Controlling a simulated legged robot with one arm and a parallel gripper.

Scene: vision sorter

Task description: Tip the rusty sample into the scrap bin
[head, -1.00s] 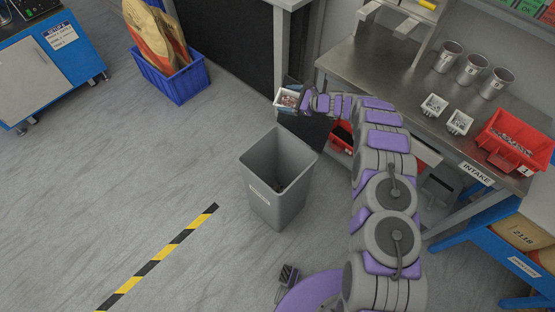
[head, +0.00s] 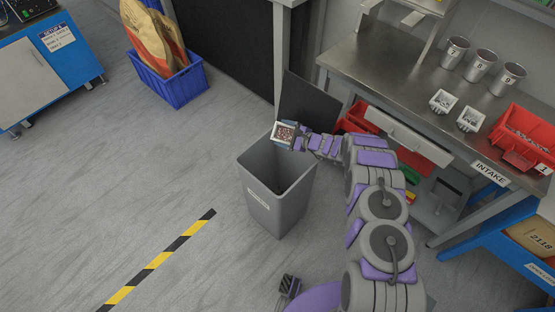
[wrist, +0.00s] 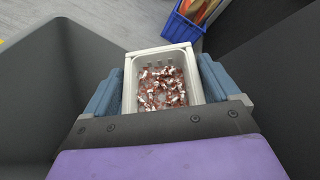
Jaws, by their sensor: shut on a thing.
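My gripper (wrist: 161,95) is shut on a small white tray (wrist: 129,85), one blue finger on each side of it. Rusty red and whitish pieces (wrist: 163,87) lie in the tray, which looks about level in the wrist view. In the head view my gripper (head: 284,138) holds the tray over the back rim of the grey scrap bin (head: 275,209). The bin stands upright on the floor with a label on its front, too small to read. Its inside is partly visible and dark at the bottom.
A steel bench (head: 412,88) at right carries two small white trays (head: 443,102), numbered metal cups (head: 481,66) and a red bin (head: 522,138). A dark panel (head: 309,104) stands behind the scrap bin. A blue crate (head: 168,82) holds sacks. Floor to the left is clear.

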